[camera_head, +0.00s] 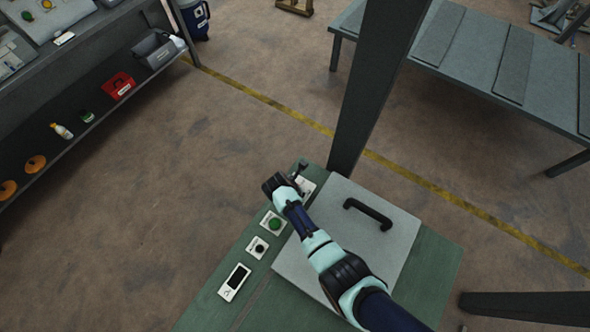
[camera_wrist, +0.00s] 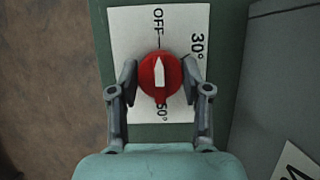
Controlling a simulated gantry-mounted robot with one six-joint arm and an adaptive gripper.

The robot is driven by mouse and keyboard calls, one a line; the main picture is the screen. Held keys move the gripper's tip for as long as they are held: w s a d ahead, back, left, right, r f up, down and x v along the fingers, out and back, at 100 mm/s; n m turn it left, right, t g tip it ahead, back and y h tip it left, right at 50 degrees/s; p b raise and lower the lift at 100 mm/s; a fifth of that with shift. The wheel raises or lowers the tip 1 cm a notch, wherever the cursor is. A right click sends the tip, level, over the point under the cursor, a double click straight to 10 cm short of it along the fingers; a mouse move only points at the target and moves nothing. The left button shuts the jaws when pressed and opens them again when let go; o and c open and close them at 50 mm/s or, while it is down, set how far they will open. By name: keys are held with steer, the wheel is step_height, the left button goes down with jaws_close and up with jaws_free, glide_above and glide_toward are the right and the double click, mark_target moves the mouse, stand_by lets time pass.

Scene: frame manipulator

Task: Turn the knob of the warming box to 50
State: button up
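The red knob (camera_wrist: 159,76) of the warming box sits on a white label plate (camera_wrist: 128,28). Its white pointer points up at OFF. The 30° mark is at the upper right and the 50° mark below the knob, partly covered by it. The fingers of my gripper (camera_wrist: 160,80) stand on either side of the knob, very close to it; I cannot tell whether they touch it. In the head view my gripper (camera_head: 282,186) is over the far end of the green panel and hides the knob. The warming box lid (camera_head: 345,212) is closed, with a black handle.
A green button (camera_head: 275,224), a small black control (camera_head: 258,247) and a display (camera_head: 235,282) line the panel's left side. A dark post (camera_head: 370,90) rises just behind the box. A shelf (camera_head: 90,125) with several items stands at the left, a grey table (camera_head: 475,55) at upper right.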

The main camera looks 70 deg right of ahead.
steer(key=c, duration=0.4)
steer(key=shift+c, duration=0.2)
